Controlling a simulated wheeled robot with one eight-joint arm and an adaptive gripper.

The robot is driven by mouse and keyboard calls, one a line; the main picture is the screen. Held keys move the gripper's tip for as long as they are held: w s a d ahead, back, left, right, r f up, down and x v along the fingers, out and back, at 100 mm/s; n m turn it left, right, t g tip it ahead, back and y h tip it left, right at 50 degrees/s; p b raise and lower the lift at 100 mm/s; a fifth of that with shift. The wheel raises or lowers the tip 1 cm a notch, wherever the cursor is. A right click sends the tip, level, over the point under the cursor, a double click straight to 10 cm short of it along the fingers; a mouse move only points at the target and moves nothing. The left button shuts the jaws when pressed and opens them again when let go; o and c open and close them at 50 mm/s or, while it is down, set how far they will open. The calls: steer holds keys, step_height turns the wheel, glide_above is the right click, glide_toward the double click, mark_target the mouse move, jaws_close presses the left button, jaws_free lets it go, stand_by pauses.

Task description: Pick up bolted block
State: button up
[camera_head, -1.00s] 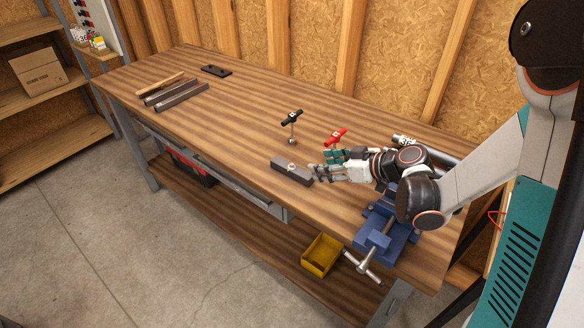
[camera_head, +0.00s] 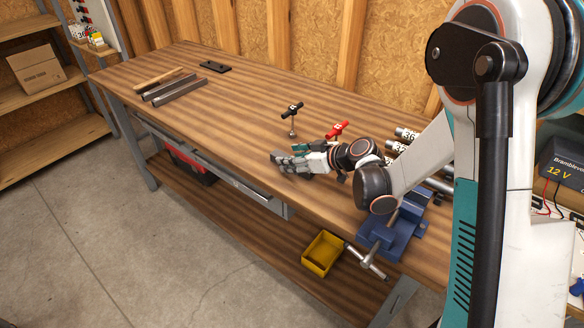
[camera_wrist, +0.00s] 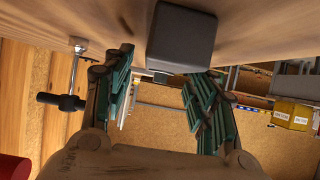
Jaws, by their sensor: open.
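The bolted block shows in the wrist view as a dark grey block (camera_wrist: 182,38) with rounded edges, at the top centre just past the fingertips. My gripper (camera_head: 284,157) is over the block's place on the workbench in the head view and hides most or all of it. In the wrist view my gripper's (camera_wrist: 160,72) two teal-padded fingers are spread, one toward each side of the block's near end. Whether either finger touches the block cannot be told. The bolt on the block is hidden in both current views.
On the workbench (camera_head: 230,120), a black T-handle tool (camera_head: 292,108) and a red one (camera_head: 337,129) stand behind my gripper. A blue vise (camera_head: 395,232) is at the front right, with numbered cylinders (camera_head: 408,134) behind. Metal bars (camera_head: 180,90) lie far left. The bench's left middle is clear.

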steer(key=shift+w+a+f, duration=0.25)
steer(key=shift+r, duration=0.1)
jaws_close()
steer(key=shift+r, duration=0.1)
